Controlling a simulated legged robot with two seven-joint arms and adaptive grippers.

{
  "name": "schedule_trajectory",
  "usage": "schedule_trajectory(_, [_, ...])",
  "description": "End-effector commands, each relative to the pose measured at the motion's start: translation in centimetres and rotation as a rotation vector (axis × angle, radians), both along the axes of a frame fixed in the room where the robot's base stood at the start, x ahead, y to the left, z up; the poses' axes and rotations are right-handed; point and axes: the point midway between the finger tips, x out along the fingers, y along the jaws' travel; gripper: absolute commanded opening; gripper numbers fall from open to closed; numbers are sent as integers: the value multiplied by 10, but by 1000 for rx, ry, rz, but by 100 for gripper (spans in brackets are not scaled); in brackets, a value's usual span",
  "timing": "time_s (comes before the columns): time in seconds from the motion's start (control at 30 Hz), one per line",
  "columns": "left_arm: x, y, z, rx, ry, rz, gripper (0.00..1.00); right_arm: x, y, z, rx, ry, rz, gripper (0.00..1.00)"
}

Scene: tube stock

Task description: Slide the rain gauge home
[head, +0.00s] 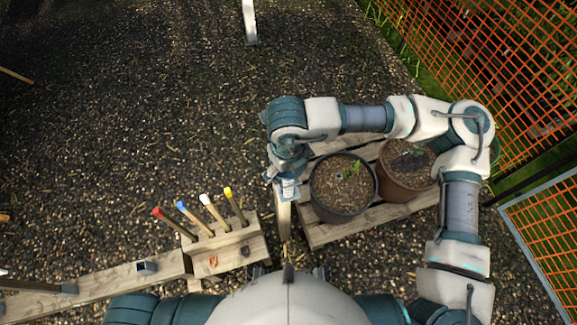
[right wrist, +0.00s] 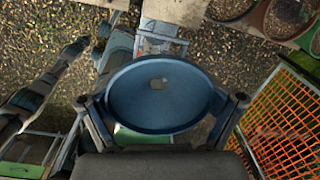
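A round blue dish with a raised rim, which I take to be the top of the rain gauge (right wrist: 160,100), fills the middle of the right wrist view. A small grey mark shows inside it. The fingers of my right gripper (head: 287,188) stand on both sides of it, and I read the gripper as shut on the gauge below the rim. The fingertips and the gauge's lower part are hidden by the dish. In the head view a pale upright stake (head: 284,218) stands just below the gripper. My left gripper is not in view.
A dark pot (head: 343,187) and a brown pot (head: 406,168) stand on a wooden pallet (head: 330,235) right of the gripper. A wooden block (head: 228,252) holds several colour-tipped sticks at left. An orange mesh fence (head: 530,75) runs along the right. Gravel behind is mostly clear.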

Motion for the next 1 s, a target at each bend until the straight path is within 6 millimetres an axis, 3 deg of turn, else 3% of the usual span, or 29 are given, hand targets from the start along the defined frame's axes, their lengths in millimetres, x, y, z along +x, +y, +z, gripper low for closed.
schedule_trajectory(0.5, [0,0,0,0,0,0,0,0,0,6,1,-2,-1,100])
schedule_trajectory(1.0, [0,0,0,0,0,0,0,-4,2,102,0,0,-1,100])
